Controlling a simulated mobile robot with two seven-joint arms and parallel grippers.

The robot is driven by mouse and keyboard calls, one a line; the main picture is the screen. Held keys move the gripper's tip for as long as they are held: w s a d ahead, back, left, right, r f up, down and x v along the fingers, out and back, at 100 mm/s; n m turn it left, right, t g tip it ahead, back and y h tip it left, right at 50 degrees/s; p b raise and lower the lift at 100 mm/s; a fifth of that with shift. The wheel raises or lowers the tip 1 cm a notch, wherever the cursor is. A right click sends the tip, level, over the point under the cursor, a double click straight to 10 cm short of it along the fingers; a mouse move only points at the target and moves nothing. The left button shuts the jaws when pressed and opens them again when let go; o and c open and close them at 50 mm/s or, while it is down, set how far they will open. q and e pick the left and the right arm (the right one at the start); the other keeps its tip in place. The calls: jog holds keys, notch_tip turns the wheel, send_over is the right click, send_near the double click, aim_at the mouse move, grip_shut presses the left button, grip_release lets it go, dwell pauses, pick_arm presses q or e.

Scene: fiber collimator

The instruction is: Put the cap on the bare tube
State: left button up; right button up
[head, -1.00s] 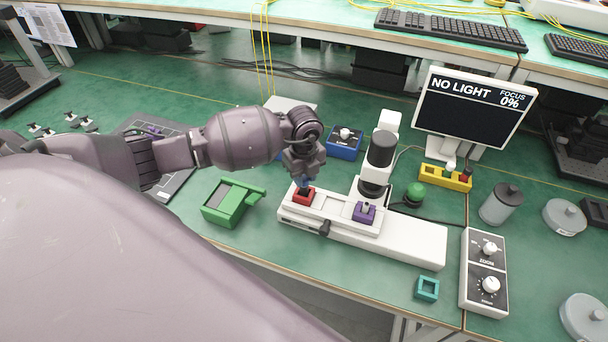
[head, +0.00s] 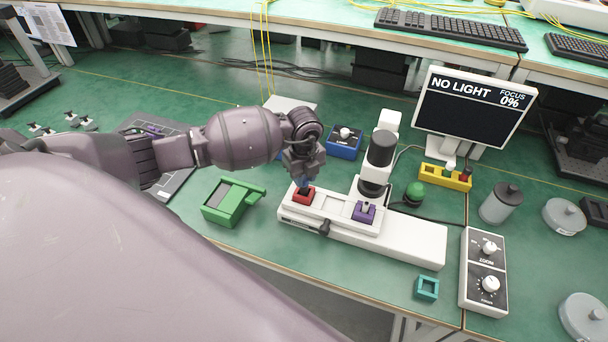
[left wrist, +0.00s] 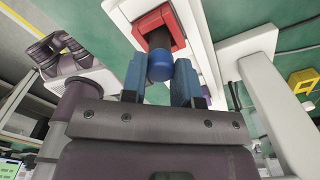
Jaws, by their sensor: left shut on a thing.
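My left gripper (head: 304,181) points down over the red holder (head: 304,196) on the white stage. In the left wrist view its two blue fingers (left wrist: 160,64) are shut on a short blue cylinder (left wrist: 160,69). A dark round piece (left wrist: 158,40) lies in line with the cylinder and reaches into the red holder (left wrist: 176,27). I cannot tell which piece is the cap and which the tube, nor whether they are joined or only lined up. A purple holder (head: 364,212) sits further right on the same stage. My right gripper is not in view.
The white stage (head: 418,241) carries an upright scope with a black barrel (head: 381,150). A green fixture (head: 233,202) stands to the left and a blue box (head: 345,142) behind. The monitor (head: 474,108) reads "NO LIGHT" and "FOCUS 0%". A teal block (head: 427,289) lies in front.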

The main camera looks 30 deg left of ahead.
pick_arm(q)
jog(key=o, duration=1.4)
jog(key=shift+o, duration=0.2)
jog(key=shift+r, duration=0.1)
jog(key=shift+r+p, duration=1.05)
jog(key=shift+r, duration=0.7)
jog(key=shift+r+p, duration=0.5)
jog(key=shift+r, duration=1.2)
jog(key=shift+c, duration=0.4)
